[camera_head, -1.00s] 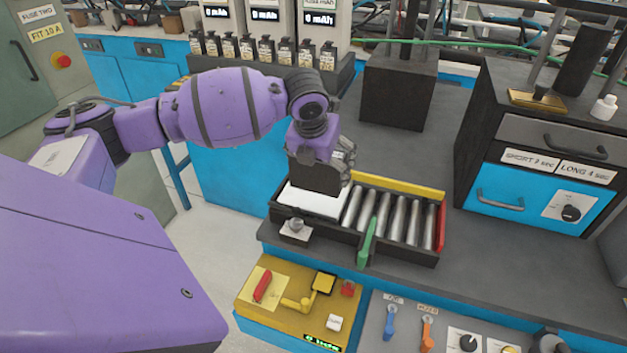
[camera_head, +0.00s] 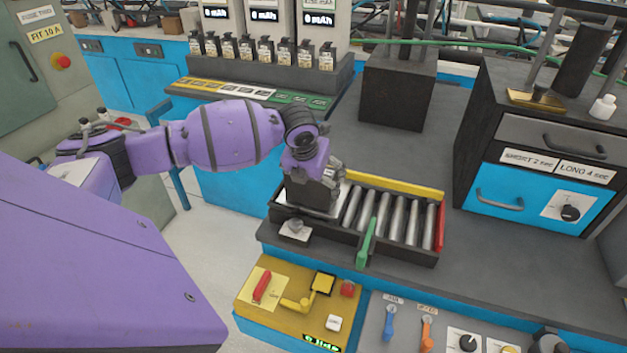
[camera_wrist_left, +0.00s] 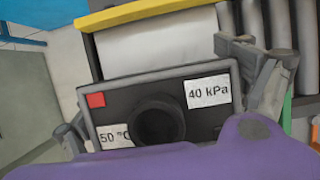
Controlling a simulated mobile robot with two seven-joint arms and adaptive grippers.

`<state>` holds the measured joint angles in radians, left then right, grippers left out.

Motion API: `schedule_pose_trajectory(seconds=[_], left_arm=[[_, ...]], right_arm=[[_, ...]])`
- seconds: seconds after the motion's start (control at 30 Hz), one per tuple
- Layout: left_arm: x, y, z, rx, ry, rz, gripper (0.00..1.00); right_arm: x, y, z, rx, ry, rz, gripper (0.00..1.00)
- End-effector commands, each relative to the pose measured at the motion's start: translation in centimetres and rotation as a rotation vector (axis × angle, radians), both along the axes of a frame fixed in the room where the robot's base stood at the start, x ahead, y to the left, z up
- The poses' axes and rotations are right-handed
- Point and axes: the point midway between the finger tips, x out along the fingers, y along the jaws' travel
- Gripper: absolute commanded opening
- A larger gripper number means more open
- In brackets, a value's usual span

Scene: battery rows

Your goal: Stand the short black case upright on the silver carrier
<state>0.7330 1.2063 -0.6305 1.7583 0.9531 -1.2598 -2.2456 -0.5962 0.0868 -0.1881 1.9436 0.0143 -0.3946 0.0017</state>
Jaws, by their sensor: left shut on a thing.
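A black case (camera_wrist_left: 120,97) with a round dark knob, a red square and labels reading "40 kPa" and "50 °C" is between my left gripper's fingers in the left wrist view. My left gripper (camera_head: 322,185) is shut on it, at the left end of the roller tray. The silver carrier (camera_wrist_left: 155,45) is a pale plate behind the case in the wrist view; its edge (camera_head: 342,197) shows beside the gripper in the head view. I cannot tell whether the case touches the carrier. My right gripper is not in view.
The roller tray (camera_head: 330,238) has a yellow back rail, a red right end and a green lever (camera_head: 366,243). A yellow control panel (camera_head: 275,315) lies in front. A dark block (camera_head: 398,90) stands behind, with free counter around it.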

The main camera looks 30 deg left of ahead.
Motion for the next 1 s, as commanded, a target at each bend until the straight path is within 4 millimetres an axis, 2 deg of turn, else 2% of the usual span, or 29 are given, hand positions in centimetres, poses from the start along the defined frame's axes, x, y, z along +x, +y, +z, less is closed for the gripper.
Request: schedule_pose_trajectory(seconds=[0.03,0.07,0.1,0.47,0.57,0.67,1.0], left_arm=[[0.0,0.0,-0.2,0.000,0.000,0.000,0.58],[0.0,0.0,-0.3,0.001,0.001,0.000,0.94],[0.0,0.0,-0.2,0.001,0.001,0.000,1.00],[0.0,0.0,-0.2,0.000,0.001,0.000,1.00],[0.0,0.0,0.4,0.000,-0.001,0.000,1.00],[-0.5,-0.1,1.8,0.001,-0.003,-0.001,1.00],[-3.2,-0.8,8.4,0.002,-0.003,-0.001,1.00]], right_arm=[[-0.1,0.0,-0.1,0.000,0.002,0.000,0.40],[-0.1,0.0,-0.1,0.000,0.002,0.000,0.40],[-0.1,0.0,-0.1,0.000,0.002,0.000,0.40],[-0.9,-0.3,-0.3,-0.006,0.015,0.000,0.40],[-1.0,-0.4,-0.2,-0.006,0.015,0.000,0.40],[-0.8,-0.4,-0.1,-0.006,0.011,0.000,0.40],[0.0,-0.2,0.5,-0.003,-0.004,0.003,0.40]])
